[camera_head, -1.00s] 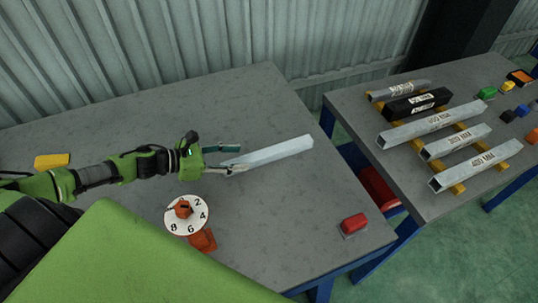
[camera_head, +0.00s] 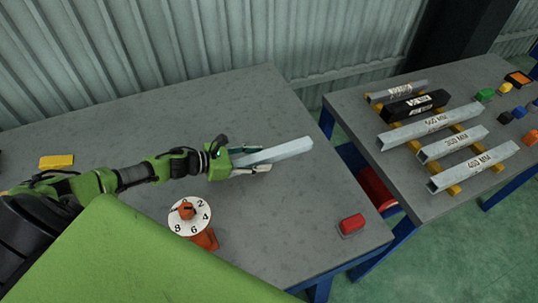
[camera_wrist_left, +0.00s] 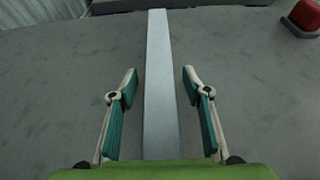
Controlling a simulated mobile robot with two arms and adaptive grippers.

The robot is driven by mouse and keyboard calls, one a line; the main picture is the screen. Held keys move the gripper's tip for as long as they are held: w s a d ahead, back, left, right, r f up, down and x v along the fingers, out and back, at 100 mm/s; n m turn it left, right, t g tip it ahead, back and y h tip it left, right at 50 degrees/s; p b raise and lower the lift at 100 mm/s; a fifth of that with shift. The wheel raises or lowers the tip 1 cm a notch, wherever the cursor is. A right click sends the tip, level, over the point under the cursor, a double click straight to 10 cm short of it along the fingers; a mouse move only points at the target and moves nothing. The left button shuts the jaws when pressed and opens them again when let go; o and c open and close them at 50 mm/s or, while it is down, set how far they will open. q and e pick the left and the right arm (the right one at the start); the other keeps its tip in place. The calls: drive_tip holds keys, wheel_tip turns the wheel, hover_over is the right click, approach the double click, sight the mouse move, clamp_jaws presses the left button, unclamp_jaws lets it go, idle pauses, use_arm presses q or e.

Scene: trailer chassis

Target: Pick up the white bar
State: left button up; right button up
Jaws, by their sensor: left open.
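The white bar (camera_head: 278,152) lies on the grey table in the head view, running from my left gripper up toward the right. My left gripper (camera_head: 258,158) is open around its near end. In the left wrist view, the bar (camera_wrist_left: 160,80) runs lengthwise between the two open fingers of my left gripper (camera_wrist_left: 160,83), with a gap on each side. The bar's nearest end is hidden behind the green gripper body. My right gripper is not in view.
A numbered dial (camera_head: 190,216) stands near my left arm. A red button (camera_head: 352,224) sits at the table's right edge. A yellow block (camera_head: 56,161) lies at left. A second table (camera_head: 450,200) holds labelled bars and small coloured blocks.

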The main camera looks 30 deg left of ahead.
use_arm(q)
clamp_jaws()
drive_tip(key=shift+r, duration=0.1)
